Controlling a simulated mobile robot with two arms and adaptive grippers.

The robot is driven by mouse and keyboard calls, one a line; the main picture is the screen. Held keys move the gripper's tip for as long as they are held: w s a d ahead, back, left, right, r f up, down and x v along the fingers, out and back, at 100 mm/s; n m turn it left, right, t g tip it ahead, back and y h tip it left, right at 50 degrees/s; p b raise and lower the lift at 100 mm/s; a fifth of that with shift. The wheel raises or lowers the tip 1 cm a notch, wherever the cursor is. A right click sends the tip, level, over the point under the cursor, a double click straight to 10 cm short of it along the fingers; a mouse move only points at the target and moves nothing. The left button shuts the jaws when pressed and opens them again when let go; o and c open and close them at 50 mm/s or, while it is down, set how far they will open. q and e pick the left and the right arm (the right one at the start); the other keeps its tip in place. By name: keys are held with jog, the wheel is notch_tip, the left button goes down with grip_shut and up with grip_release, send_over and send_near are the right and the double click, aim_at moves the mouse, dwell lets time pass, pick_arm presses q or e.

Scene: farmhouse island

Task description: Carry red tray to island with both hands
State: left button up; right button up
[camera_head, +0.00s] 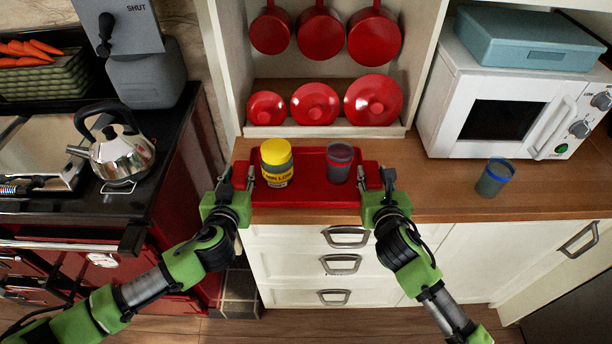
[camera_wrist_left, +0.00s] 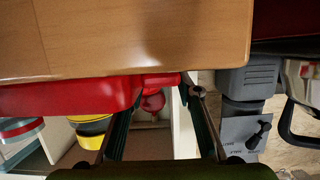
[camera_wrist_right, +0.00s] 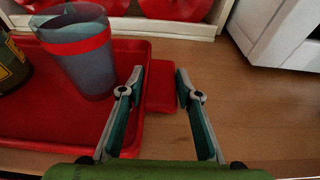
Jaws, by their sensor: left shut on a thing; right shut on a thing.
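The red tray (camera_head: 322,194) is level at the wooden counter's front edge; I cannot tell whether it rests there or is slightly raised. A yellow-topped jar (camera_head: 277,163) stands upright on its left part and a grey cup (camera_head: 340,162) on its right part. My left gripper (camera_head: 243,178) is shut on the tray's left handle, which shows between its fingers in the left wrist view (camera_wrist_left: 163,80). My right gripper (camera_head: 377,180) is shut on the right handle, seen between its fingers in the right wrist view (camera_wrist_right: 160,88). The island is not recognisable in these views.
A blue-rimmed cup (camera_head: 494,178) and a white microwave (camera_head: 505,105) stand on the counter (camera_head: 440,185) to the right. A kettle (camera_head: 118,150) sits on the stove at left. Red pots (camera_head: 315,103) are on the shelf behind. Drawers (camera_head: 340,265) are below the tray.

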pick_arm(q)
jog(key=shift+w+r, duration=0.1)
jog(key=shift+r, duration=0.2)
pick_arm(e)
jog(key=shift+r, duration=0.3)
